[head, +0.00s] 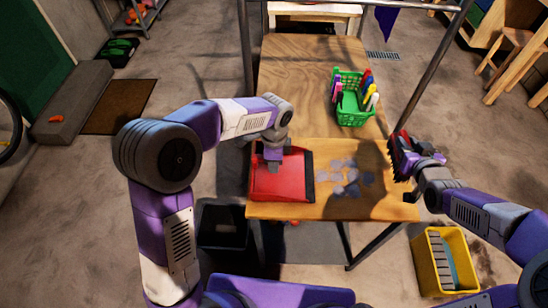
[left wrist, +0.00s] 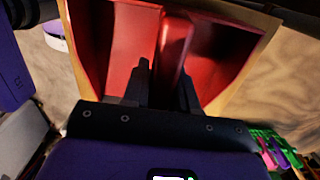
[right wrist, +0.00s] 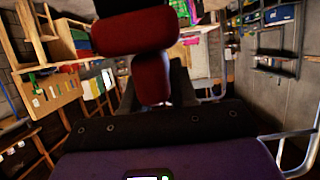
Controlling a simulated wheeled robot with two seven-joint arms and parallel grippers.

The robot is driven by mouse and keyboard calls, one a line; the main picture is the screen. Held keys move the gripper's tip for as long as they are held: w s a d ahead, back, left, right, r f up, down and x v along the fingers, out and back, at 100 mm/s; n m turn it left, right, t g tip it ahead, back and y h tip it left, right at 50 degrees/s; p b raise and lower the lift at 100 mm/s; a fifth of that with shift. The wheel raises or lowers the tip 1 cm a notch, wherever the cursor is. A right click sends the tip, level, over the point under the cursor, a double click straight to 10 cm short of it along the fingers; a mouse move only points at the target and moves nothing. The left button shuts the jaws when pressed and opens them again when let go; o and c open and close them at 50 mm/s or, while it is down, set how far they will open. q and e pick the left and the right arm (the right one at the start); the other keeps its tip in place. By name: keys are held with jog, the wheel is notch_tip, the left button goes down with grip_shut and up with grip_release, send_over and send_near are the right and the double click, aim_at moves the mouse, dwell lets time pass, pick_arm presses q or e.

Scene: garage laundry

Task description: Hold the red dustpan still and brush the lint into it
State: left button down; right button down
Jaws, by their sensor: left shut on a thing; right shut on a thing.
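The red dustpan (head: 291,184) lies flat at the left of the wooden table's near end, its dark lip facing right. My left gripper (head: 272,157) is shut on its handle, which shows between the fingers in the left wrist view (left wrist: 173,48). Grey lint (head: 345,174) lies in several flat patches on the table, just right of the dustpan lip. My right gripper (head: 417,170) is shut on a red brush with dark bristles (head: 400,157), held at the table's right edge, right of the lint. The brush's red handle fills the middle of the right wrist view (right wrist: 152,72).
A green basket (head: 352,118) with several coloured markers stands on the table behind the lint. The wooden table (head: 300,75) is bare at its far left. A yellow bin (head: 440,262) and a black bin (head: 222,228) stand on the floor.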

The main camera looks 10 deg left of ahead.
pick_arm(q)
jog(key=shift+f, duration=0.35)
dwell(0.4)
jog(key=c, duration=0.8)
grip_release()
jog(key=shift+c, duration=0.3)
grip_shut()
